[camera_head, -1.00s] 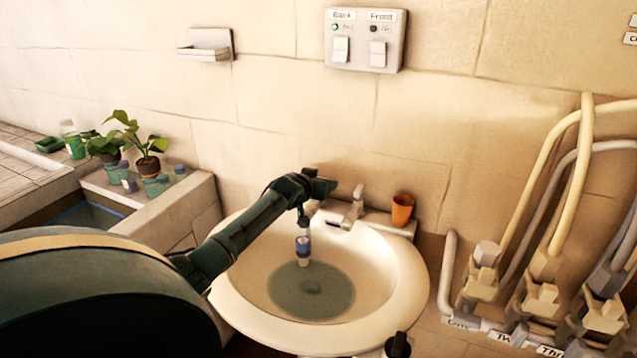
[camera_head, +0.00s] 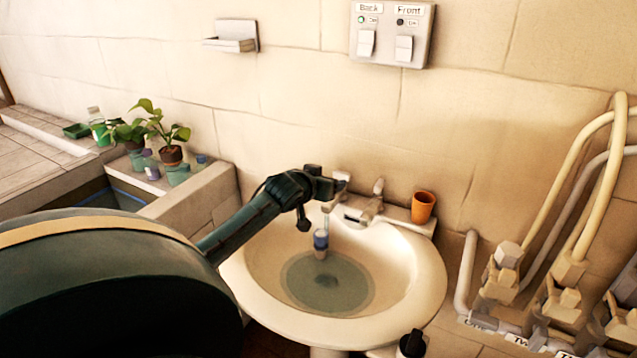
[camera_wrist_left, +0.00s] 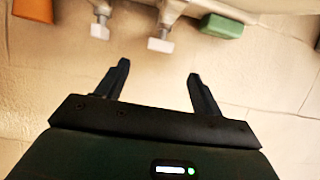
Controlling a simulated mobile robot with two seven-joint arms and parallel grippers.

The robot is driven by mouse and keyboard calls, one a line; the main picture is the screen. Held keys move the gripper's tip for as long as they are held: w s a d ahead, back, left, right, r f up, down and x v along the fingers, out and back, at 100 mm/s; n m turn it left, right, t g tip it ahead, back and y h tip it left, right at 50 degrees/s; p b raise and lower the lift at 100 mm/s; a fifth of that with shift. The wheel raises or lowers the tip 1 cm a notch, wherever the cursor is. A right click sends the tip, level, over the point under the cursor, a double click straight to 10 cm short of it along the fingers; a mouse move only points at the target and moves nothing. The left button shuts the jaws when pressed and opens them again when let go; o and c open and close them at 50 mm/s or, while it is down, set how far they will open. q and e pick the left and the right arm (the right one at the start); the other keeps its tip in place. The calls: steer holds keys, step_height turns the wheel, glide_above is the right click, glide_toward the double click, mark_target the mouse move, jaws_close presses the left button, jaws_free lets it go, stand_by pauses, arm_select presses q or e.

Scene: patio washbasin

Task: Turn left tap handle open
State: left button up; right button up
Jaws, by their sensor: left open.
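The washbasin (camera_head: 425,285) has two pale taps at its back edge. The left tap (camera_head: 341,179) shows just past my left gripper (camera_head: 328,186) and is partly hidden by it. The right tap (camera_head: 374,197) stands clear to its right. In the left wrist view the picture looks turned over, and the left tap's handle (camera_wrist_left: 160,44) lies beyond and between the open fingers of my left gripper (camera_wrist_left: 157,82), apart from them. The right tap's handle (camera_wrist_left: 99,30) is left of it there. My right gripper is not in view.
An orange cup (camera_head: 423,208) stands right of the taps. A green block (camera_wrist_left: 222,26) shows in the left wrist view. A blue-and-white item (camera_head: 321,243) is in the basin. Pipes (camera_head: 540,205) rise at right; potted plants (camera_head: 172,152) stand at left.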

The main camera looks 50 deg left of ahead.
arm_select(q)
steer(key=shift+v, duration=1.7)
